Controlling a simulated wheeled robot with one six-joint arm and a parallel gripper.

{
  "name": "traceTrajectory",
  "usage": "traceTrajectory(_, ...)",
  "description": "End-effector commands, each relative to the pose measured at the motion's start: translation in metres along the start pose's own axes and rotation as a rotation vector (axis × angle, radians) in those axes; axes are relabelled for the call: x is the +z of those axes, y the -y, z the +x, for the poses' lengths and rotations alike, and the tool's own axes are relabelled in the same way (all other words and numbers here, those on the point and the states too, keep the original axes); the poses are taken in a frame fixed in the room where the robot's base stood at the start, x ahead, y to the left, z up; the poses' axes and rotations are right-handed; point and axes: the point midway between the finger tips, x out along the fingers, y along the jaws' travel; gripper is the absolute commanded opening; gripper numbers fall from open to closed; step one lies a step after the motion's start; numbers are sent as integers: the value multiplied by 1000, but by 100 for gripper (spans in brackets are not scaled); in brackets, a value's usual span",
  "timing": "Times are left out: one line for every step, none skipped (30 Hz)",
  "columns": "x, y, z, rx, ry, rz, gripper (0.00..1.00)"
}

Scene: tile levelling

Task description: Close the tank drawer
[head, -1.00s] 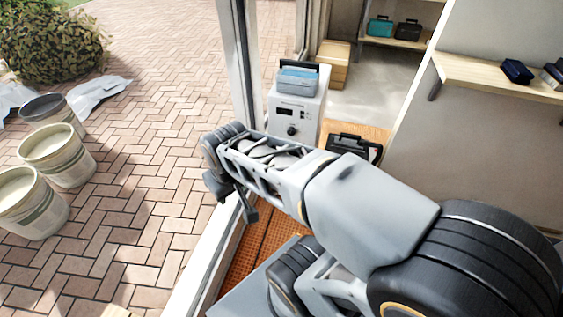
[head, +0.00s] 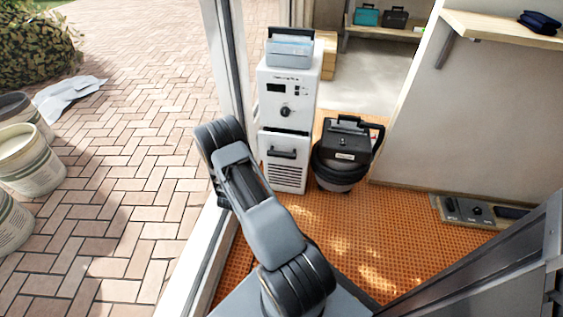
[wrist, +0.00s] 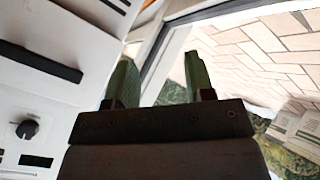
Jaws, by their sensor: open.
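The white machine (head: 289,92) stands by the door frame, with a dial and small display on its upper front. Its tank drawer (head: 284,172) is the lower front part, with a black handle and vent slots. A dark seam runs above the drawer; how far it stands out is hard to tell. In the wrist view the machine appears upside down at left, with the drawer handle (wrist: 40,62) above the dial. My gripper (wrist: 158,58) is open and empty, beside the machine front and apart from the handle. In the head view my arm hides the gripper.
A black-topped vacuum (head: 345,150) stands right of the machine. The door frame (head: 222,75) rises at its left. A blue-grey case (head: 290,52) sits on top. Orange matting (head: 345,235) in front is mostly clear. Buckets (head: 30,162) stand on the paving at left.

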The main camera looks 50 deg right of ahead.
Motion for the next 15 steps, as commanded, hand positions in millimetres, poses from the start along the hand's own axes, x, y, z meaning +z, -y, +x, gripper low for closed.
traceTrajectory(9, -10, 13, 118, -10, -58, 49)
traceTrajectory(12, -18, 17, 190, -15, -95, 49)
traceTrajectory(14, -30, 19, 282, -16, -145, 49)
traceTrajectory(15, -38, 19, 347, -14, -180, 49)
traceTrajectory(15, -46, 18, 408, -8, -216, 49)
traceTrajectory(15, -56, 16, 484, 1, -261, 49)
traceTrajectory(15, -62, 14, 535, 10, -294, 49)
traceTrajectory(14, -68, 11, 582, 20, -323, 49)
traceTrajectory(13, -76, 7, 638, 33, -361, 49)
traceTrajectory(12, -80, 4, 675, 44, -386, 49)
traceTrajectory(11, -84, 1, 707, 53, -410, 49)
traceTrajectory(10, -89, -3, 743, 66, -439, 49)
traceTrajectory(9, -92, -5, 767, 75, -457, 49)
traceTrajectory(8, -94, -7, 786, 83, -473, 49)
traceTrajectory(7, -98, -8, 805, 92, -492, 49)
